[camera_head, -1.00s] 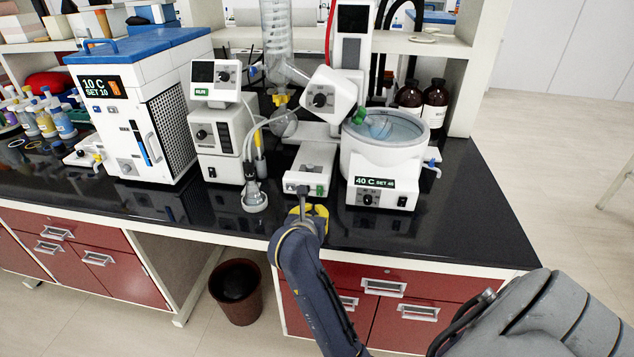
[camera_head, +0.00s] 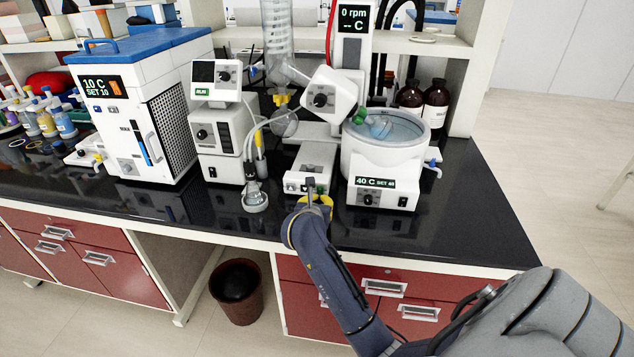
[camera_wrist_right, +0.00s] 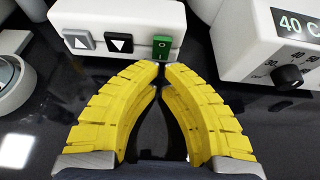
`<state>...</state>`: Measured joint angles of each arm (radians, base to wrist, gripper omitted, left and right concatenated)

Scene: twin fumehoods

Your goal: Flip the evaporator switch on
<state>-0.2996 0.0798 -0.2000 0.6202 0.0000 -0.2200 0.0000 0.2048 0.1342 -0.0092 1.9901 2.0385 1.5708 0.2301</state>
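The rotary evaporator stands on the black bench, with its white base (camera_head: 313,158) at the front and its lit display (camera_head: 353,22) reading "0 rpm" and "-- C". In the wrist view the green rocker switch (camera_wrist_right: 162,46) sits on the front of the base (camera_wrist_right: 130,18), right of an up and a down button. My right gripper (camera_head: 310,184) is at the base's front. In the wrist view its yellow fingers (camera_wrist_right: 161,70) meet at the tips, just below the switch; I cannot tell whether they touch it. They hold nothing. My left gripper is out of view.
The heating bath (camera_head: 378,165), reading 40 C, stands close on the right. A pump unit (camera_head: 218,130) and a chiller (camera_head: 130,120) stand to the left. The bench's front right is clear.

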